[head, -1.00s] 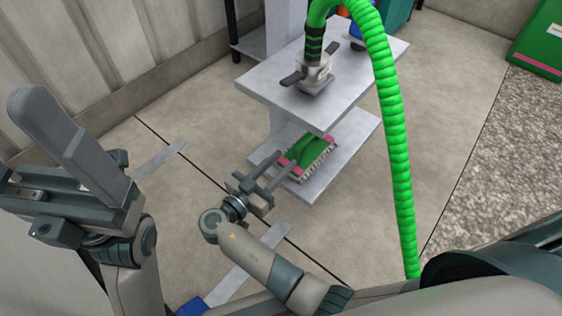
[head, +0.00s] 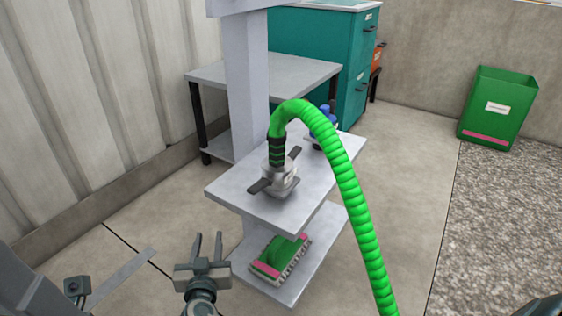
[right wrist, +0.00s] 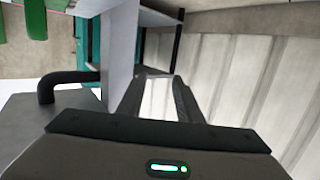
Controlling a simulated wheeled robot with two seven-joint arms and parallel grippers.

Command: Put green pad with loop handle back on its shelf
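The green pad (head: 281,258), with pink ends and a pale bristly edge, lies on the lower shelf (head: 287,288) of the grey stand, near its front left edge. Its loop handle is hard to make out from this angle. My right gripper (head: 208,243) is left of the pad, apart from it, with its two fingers spread and nothing between them. The right wrist view shows the same open fingers (right wrist: 160,98) with nothing between them. My left gripper (head: 45,290) is only partly in view at the lower left corner; its opening is hidden.
The upper shelf (head: 232,195) overhangs the pad and carries a grey coupling (head: 279,180) with a green hose (head: 350,200) arching down in front at the right. A blue-topped item (head: 322,125) stands behind. A green bin (head: 497,108) is far right.

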